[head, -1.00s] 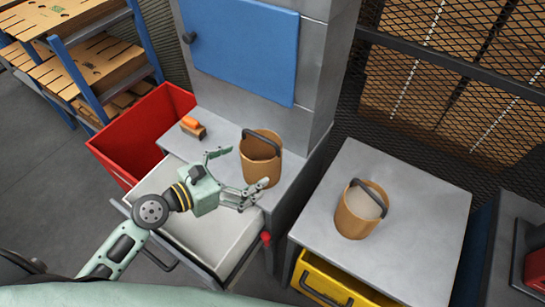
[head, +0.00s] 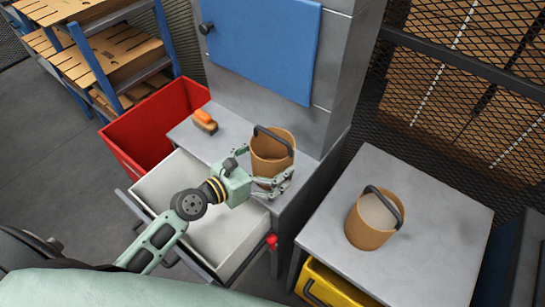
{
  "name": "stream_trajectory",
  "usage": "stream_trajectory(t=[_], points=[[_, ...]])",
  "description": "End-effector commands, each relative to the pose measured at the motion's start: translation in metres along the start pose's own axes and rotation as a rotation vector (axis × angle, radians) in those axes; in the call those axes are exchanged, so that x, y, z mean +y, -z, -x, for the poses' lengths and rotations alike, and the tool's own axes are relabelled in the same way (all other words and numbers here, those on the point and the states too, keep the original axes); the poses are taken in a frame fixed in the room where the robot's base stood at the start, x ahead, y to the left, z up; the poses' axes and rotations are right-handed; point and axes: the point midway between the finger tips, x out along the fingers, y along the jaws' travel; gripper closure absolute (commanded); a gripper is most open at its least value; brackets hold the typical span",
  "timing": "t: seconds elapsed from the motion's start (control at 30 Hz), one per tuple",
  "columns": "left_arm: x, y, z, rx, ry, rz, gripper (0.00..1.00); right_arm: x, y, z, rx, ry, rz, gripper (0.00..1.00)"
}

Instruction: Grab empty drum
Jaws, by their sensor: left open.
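The empty drum (head: 273,145) is a tan bucket with a dark handle and a bare brown inside. It stands upright on the grey ledge of the machine, below the blue door. My left gripper (head: 267,172) is open at the drum's front left side, with its lower fingers in front of the drum's base. I cannot tell whether they touch it. A second tan drum (head: 368,226), filled with something pale grey, stands on the grey table to the right. My right gripper is not in view.
An orange-topped brush (head: 205,122) lies on the ledge left of the empty drum. An open pale drawer (head: 166,190) juts out below my left arm, next to a red bin (head: 140,138). A yellow drawer (head: 325,284) sits under the right table (head: 450,215).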

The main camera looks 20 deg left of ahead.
Motion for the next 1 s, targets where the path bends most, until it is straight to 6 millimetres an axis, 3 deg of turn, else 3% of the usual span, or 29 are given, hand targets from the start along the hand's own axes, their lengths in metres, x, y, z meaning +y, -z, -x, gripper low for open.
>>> stream_trajectory(t=[0.3, 0.8, 1.0], points=[[-0.0003, 0.0003, -0.0078, 0.0, 0.0, -0.001, 0.0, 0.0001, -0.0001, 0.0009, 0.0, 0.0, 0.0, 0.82], [-0.0001, 0.0005, -0.0075, 0.001, 0.0, -0.001, 0.43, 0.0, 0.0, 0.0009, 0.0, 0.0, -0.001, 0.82], [0.0001, -0.0001, -0.0075, 0.0, 0.0, -0.001, 0.44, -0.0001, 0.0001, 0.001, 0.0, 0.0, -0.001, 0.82]])
